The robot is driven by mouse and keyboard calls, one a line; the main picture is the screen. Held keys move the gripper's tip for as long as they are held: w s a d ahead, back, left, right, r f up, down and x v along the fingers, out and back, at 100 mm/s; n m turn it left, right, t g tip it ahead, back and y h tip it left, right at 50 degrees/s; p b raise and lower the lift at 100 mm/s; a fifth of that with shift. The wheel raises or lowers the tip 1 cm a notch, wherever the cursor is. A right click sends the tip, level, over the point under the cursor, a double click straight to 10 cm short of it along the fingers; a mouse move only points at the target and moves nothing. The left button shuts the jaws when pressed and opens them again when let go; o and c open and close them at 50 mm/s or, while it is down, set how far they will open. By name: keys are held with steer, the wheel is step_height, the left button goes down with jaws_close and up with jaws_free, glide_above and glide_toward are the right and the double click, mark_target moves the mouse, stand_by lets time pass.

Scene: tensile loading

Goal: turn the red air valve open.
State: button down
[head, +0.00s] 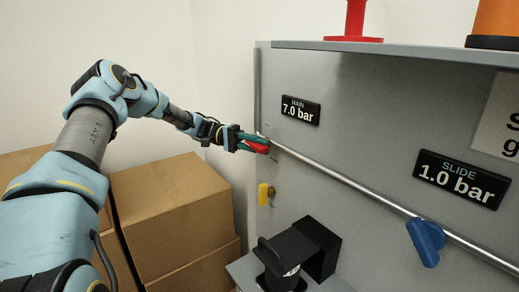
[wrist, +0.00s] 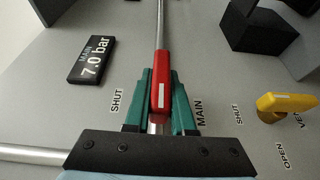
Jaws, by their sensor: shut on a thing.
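The red air valve handle (wrist: 162,88) is a short red lever with a pale mark on it. In the wrist view it looks lined up with the silver pipe (wrist: 160,28). My gripper (wrist: 163,82) is shut on it, with one green finger on each side. In the head view my gripper (head: 248,140) reaches the far left end of the pipe, and the red handle (head: 257,148) shows partly between the fingers. The words SHUT and MAIN are printed on the panel on either side of the handle. The valve's pivot is not clearly visible.
The grey panel (head: 350,95) carries a 7.0 bar display (head: 300,110) and a 1.0 bar display (head: 461,180). A yellow valve handle (head: 264,194) and a blue one (head: 426,241) are nearby. A black fixture (head: 300,250) stands below. Cardboard boxes (head: 175,210) sit under my arm.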

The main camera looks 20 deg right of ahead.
mark_target(246, 142)
stand_by(0.4)
steer(key=c, duration=0.8)
jaws_free()
steer(key=shift+o, duration=0.2)
steer(key=b+v, duration=0.1)
steer(key=v, duration=0.2)
steer(key=b+v, duration=0.1)
steer(key=v, duration=0.2)
steer(key=b+v, duration=0.1)
steer(key=v, duration=0.2)
steer(key=shift+w+a+f+b, duration=0.1)
steer(key=shift+w+f+b, duration=0.15)
steer(key=shift+w+b, duration=0.15)
steer(key=shift+w+a+r, duration=0.1)
steer(key=shift+w+a, duration=0.25)
steer(key=shift+w, duration=0.05)
